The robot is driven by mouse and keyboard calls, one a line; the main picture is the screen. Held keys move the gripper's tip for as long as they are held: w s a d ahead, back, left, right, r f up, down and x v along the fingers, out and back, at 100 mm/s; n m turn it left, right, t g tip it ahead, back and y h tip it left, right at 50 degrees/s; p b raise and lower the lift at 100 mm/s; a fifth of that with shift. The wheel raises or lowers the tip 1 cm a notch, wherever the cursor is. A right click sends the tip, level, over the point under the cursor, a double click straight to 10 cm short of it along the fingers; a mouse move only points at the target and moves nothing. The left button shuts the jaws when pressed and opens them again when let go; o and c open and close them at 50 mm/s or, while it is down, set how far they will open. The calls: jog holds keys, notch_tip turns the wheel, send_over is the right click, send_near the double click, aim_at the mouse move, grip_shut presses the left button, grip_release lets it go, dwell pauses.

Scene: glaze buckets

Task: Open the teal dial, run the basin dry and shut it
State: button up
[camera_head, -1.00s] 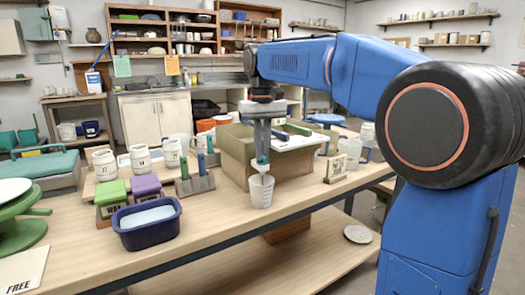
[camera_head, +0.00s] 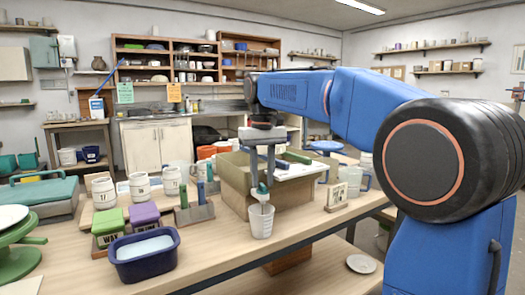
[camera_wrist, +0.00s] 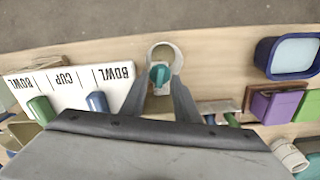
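The teal dial (camera_head: 262,188) sits at the front of a tan box-like basin (camera_head: 280,192); it also shows in the wrist view (camera_wrist: 160,74). My gripper (camera_head: 262,182) points down over it, with one finger on each side; the fingers look closed against the dial. A whitish cup (camera_head: 261,224) stands upright on the table right below the dial, and its rim shows in the wrist view (camera_wrist: 164,48). I cannot tell what is in the cup or how much the basin holds.
A navy tub (camera_head: 145,268) with pale contents stands at the front left, by green (camera_head: 108,220) and purple (camera_head: 144,213) blocks. White labelled pots (camera_head: 138,186) stand behind. A small sign stand (camera_head: 337,196) and a clear jug (camera_head: 357,180) are right of the basin.

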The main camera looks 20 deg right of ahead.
notch_tip(320, 180, up, 16)
jog(key=shift+r, duration=0.25)
dwell(0.3)
dwell(2.6)
send_near(262, 184)
jog(key=f, duration=0.5)
jog(key=s+f, duration=0.1)
jog(key=f, duration=0.2)
dwell(0.4)
grip_shut()
